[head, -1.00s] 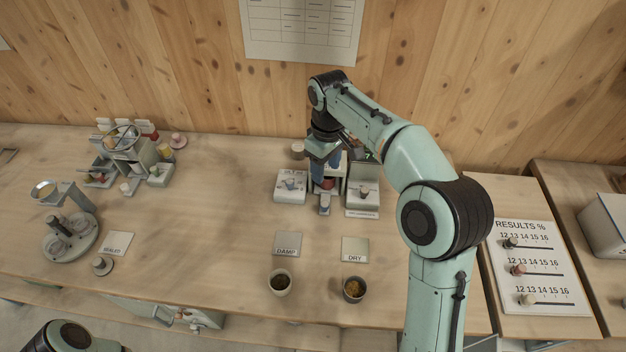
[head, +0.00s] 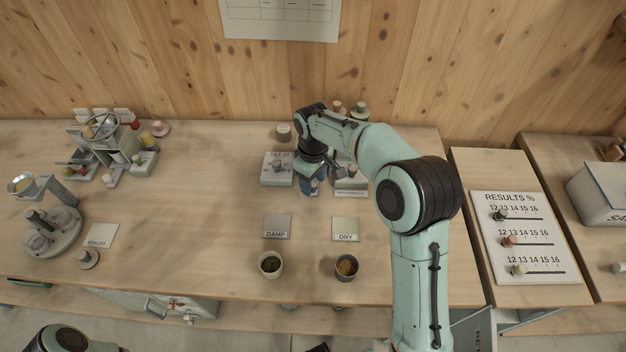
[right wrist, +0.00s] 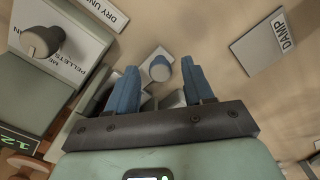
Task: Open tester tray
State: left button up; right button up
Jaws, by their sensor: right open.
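The tester (head: 351,180) stands toward the back of the bench, mostly hidden by my right arm in the head view. In the right wrist view, its grey body (right wrist: 45,95) is at the left, with a dark knob and a green display. A small pale round knob (right wrist: 160,68) shows between my blue fingers; it appears to belong to the tester's tray, but most of the tray is hidden. My right gripper (head: 311,188) points down in front of the tester, open, its fingers either side of the knob; contact cannot be told. My left gripper is out of view.
DAMP (head: 277,226) and DRY (head: 345,229) plates lie in front of the tester, with a cup of damp sample (head: 270,264) and a cup of dry sample (head: 346,267) nearer the edge. A results board (head: 530,237) is at right. The bench middle-left is clear.

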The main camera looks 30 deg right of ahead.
grip_shut()
jog(key=s+a+b, duration=0.1)
jog(key=s, duration=0.1)
jog(key=s+a+b, duration=0.1)
jog(key=s+a, duration=0.1)
jog(key=s, duration=0.1)
jog(key=s+a+b, duration=0.2)
jog(key=s, duration=0.1)
jog(key=shift+s+a, duration=0.2)
jog(key=shift+s, duration=0.2)
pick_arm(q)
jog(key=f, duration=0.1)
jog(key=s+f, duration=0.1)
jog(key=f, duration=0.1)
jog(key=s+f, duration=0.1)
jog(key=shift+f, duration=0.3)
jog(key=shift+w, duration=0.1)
pick_arm(e)
grip_release()
jog(key=shift+r, duration=0.1)
